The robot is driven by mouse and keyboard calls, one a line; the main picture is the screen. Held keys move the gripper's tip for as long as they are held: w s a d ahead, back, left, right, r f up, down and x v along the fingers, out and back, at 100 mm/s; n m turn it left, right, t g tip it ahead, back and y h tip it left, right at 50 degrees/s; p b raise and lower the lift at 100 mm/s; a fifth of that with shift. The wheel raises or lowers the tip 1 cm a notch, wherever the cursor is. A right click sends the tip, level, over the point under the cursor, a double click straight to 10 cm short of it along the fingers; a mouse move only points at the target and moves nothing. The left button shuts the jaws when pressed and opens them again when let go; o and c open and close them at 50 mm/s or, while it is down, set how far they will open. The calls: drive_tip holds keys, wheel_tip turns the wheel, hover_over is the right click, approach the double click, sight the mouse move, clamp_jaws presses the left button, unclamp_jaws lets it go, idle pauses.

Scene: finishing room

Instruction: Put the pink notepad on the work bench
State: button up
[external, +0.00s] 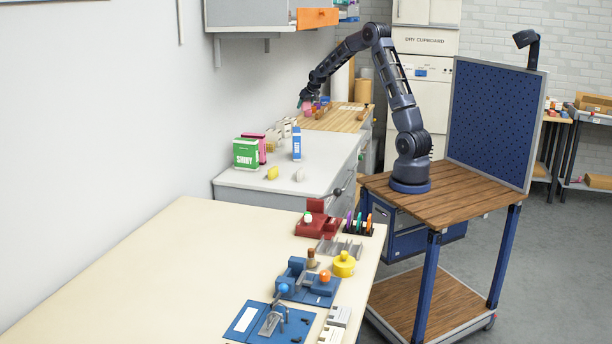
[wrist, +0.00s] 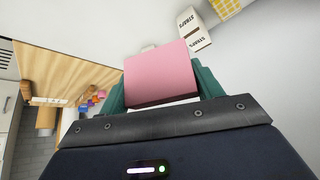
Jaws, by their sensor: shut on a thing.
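The pink notepad (wrist: 160,72) is between the two green fingers of my gripper (wrist: 163,85) in the wrist view, and my gripper is shut on it. In the external view my gripper (external: 305,99) is at the far end of my outstretched arm, with a bit of the pink notepad (external: 307,110) showing below it. It appears held above the area where the grey-white counter (external: 245,187) meets the wooden-topped bench (external: 345,119). The exact height is hard to tell. A large cream-topped bench (external: 150,265) stands in front.
White boxes (wrist: 193,33) lie close to the notepad. A green box (external: 246,154), a blue-and-white carton (external: 297,143) and a yellow item (external: 272,173) stand on the grey-white counter. The cream bench's left part is clear.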

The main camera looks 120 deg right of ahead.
hover_over(303, 149)
drive_tip(key=a, duration=0.2)
wheel_tip(303, 149, down, 5)
drive_tip(key=f, duration=2)
drive_tip(key=shift+s, duration=0.2)
drive_tip(key=shift+f, duration=0.15)
drive_tip(key=o, duration=1)
drive_tip(key=shift+a+r, duration=0.15)
drive_tip(key=shift+r, duration=0.35)
drive_tip(key=shift+o, duration=0.2)
drive_tip(key=v, duration=1.1)
